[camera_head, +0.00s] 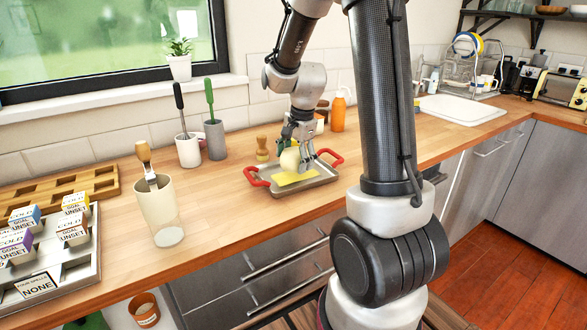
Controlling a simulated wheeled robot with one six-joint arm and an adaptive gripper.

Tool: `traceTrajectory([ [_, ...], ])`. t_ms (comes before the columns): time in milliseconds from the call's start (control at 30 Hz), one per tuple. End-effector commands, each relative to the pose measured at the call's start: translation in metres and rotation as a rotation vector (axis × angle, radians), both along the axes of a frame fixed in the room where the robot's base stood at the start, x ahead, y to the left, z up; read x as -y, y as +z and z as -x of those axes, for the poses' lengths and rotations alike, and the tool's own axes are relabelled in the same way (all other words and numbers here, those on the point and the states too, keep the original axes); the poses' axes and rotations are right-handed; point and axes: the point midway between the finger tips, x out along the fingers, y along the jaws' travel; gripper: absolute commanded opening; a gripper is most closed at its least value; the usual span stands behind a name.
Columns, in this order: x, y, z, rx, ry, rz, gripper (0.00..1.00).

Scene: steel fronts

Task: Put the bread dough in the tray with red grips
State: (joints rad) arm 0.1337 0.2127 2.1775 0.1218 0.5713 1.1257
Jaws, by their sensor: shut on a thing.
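The tray with red grips (316,182) is a shallow grey metal tray on the wooden counter, with a red grip at its left and right ends. My gripper (298,155) points down at the back part of the tray. It is shut on a pale cream lump, which looks like the bread dough (289,159). The lump appears over or in the tray's back half; I cannot tell whether it touches the tray floor. A flat yellow piece (295,178) lies in the tray in front of it.
A wooden-knobbed item (262,147) and an orange bottle (338,112) stand behind the tray. Two utensil cups (188,150) and a tall cream container with a brush (160,212) stand left. A compartment tray of small boxes (82,262) is at far left.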

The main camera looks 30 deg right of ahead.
Motion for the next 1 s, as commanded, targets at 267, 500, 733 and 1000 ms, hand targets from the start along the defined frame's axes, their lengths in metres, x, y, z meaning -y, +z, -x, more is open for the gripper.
traceTrajectory([
  [267,0.0,-0.032,0.0,0.0,-0.001,0.0,0.44],
  [500,0.0,-0.033,0.0,0.0,-0.001,0.0,0.44],
  [733,0.0,-0.034,0.0,-0.001,-0.001,0.0,0.99],
  [1000,0.0,-0.034,0.0,-0.001,-0.001,0.0,0.99],
])
